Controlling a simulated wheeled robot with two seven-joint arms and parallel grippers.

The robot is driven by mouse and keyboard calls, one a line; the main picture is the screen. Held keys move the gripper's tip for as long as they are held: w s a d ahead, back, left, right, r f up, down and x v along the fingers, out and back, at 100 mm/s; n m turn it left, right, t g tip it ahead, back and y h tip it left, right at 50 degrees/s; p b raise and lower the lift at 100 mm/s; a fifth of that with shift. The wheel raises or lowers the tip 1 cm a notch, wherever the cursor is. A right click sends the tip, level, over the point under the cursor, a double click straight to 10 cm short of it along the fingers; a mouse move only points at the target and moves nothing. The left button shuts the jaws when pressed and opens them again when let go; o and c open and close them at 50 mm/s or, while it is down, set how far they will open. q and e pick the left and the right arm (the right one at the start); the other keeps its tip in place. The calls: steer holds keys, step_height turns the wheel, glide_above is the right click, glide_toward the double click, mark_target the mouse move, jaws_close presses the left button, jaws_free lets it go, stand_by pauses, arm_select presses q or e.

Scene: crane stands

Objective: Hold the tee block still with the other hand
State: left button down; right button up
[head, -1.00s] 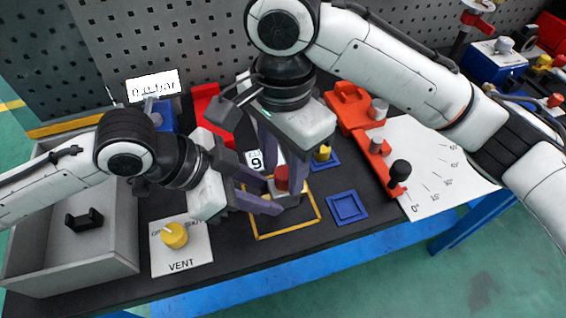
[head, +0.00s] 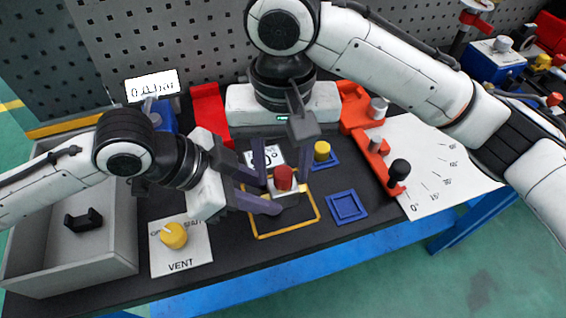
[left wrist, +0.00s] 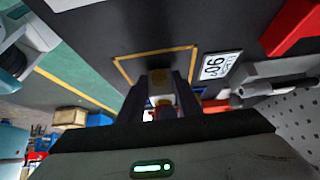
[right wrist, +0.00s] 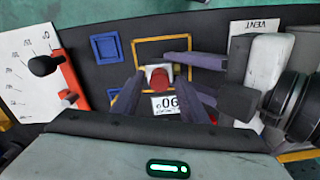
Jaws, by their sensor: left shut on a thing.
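The tee block (head: 289,198) is a small grey body with a red cap (head: 283,177), inside the yellow square outline on the black bench. My left gripper (head: 266,193) reaches it from the left and is shut on its body. In the left wrist view the block (left wrist: 160,98) sits between the two fingers, a yellowish end facing up the picture. My right gripper (head: 299,115) is behind the block, clear of it. In the right wrist view its fingers (right wrist: 165,98) are apart and empty, with the red cap (right wrist: 159,77) beyond them.
A 90° card (head: 265,156) lies behind the block. A yellow-topped part (head: 322,151) on a blue pad and an empty blue square (head: 347,206) are to the right. The red fixture (head: 377,155), VENT knob (head: 174,236) and grey tray (head: 112,264) stand around.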

steer(key=n, duration=0.3)
steer(key=shift+n, duration=0.3)
steer(key=n, duration=0.8)
steer(key=shift+n, duration=0.3)
steer(key=n, duration=0.3)
steer(key=shift+d, duration=0.1)
steer(key=shift+w, duration=0.1)
